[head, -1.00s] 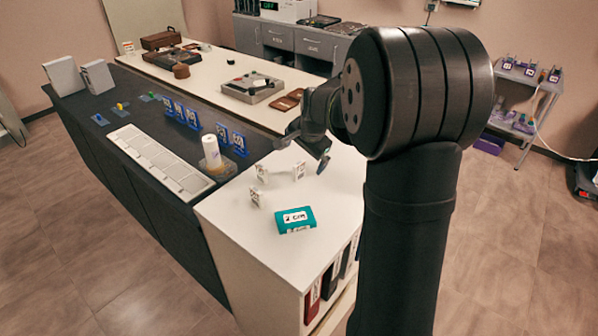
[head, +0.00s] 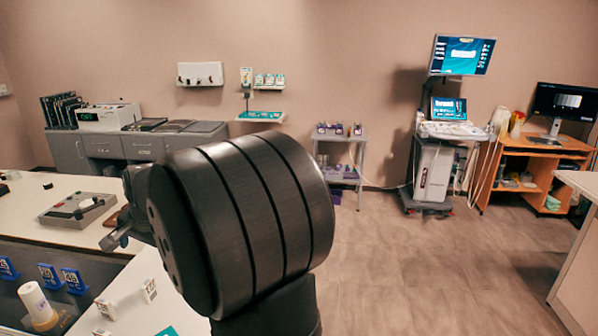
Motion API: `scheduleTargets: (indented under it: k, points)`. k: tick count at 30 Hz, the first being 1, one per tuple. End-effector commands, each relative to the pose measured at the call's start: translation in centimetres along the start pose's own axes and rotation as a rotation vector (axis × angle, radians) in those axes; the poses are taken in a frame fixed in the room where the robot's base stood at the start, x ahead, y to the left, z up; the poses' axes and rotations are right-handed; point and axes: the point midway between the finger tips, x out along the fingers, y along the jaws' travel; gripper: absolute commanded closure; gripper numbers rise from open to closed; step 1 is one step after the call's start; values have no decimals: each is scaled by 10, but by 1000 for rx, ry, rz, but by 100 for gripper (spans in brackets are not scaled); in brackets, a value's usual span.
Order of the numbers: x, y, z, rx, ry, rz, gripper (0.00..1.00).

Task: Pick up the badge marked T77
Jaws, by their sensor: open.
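No badge that I can read as T77 shows; the markings are too small. Small white marked pieces stand on the white counter at lower left, one here (head: 150,290) and another nearer the bottom edge (head: 104,308). Several blue marked holders (head: 48,277) stand on the dark bench to their left. My gripper (head: 116,236) is open, above the bench area at left, partly hidden behind my own arm. I see nothing held in it.
A grey device (head: 76,209) lies on the long table. A small grey trolley (head: 338,160) stands by the wall. An ultrasound cart (head: 434,172) and a wooden desk (head: 531,152) with a monitor are at right. Open floor (head: 420,280) fills the middle right.

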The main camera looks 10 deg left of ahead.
Motion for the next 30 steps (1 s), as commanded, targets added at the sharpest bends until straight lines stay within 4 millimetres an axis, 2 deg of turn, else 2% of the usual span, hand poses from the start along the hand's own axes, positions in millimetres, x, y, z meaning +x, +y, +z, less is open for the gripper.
scheduleTargets:
  k: [11,16,17,26,30]
  points:
    - [0,0,0,0,0,0,0]
    - [0,0,0,0,0,0,29]
    - [0,0,0,0,0,0,33]
    - [1,-1,0,-16,-2,2,33]
    - [3,-6,-4,-148,-20,17,33]
